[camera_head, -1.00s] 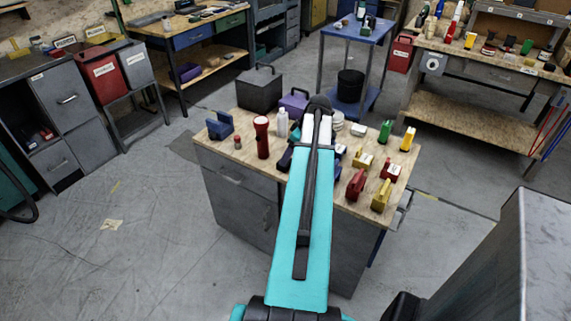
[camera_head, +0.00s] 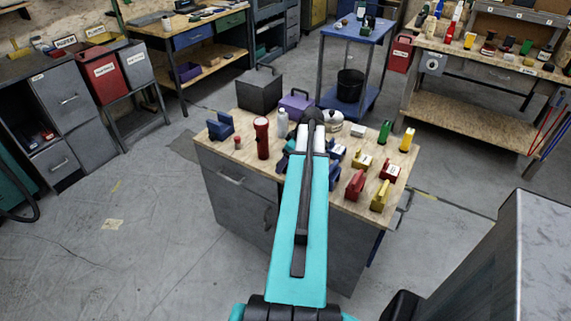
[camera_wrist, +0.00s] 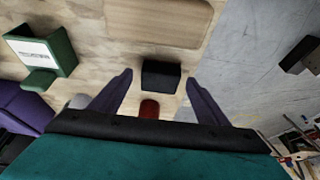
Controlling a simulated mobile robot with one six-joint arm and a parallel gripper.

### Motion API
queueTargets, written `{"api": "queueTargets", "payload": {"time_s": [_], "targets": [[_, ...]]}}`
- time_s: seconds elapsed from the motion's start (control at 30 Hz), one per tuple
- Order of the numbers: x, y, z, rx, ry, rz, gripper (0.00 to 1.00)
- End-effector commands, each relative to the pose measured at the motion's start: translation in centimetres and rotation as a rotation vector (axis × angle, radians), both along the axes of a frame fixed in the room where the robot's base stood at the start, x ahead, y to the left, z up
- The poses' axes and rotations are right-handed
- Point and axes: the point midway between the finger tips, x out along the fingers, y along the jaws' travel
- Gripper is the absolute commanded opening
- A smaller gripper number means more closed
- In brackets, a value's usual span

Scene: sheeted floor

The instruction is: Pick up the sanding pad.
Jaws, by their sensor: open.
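A small dark block (camera_wrist: 161,76) lies on the wooden surface in the wrist view, between my fingertips in the picture. It may be the sanding pad, but I cannot tell for sure. My gripper (camera_wrist: 159,84) is open, with one finger on each side of the block and no visible contact. A small dark red item (camera_wrist: 149,109) shows below the block, nearer the gripper's palm. In the head view my arm covers the middle of the workbench (camera_head: 237,158), and the fingers and the block cannot be made out there.
A green box with a white label (camera_wrist: 45,50) and a purple object (camera_wrist: 20,106) lie left of the fingers. A pale wooden board (camera_wrist: 160,20) lies beyond the block.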

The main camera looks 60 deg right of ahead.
Motion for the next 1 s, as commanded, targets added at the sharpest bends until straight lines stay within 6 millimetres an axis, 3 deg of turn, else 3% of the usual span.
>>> {"api": "queueTargets", "payload": {"time_s": [0.2, 0.7, 0.73, 1.0], "targets": [[0.35, 0.02, -0.88, 0.001, 0.0, 0.0, 0.69], [0.34, 0.01, -0.89, 0.0, 0.0, 0.0, 0.69], [0.34, 0.01, -0.89, 0.0, 0.0, 0.0, 0.67], [0.33, 0.0, -0.89, 0.0, 0.0, 0.0, 0.25]]}}
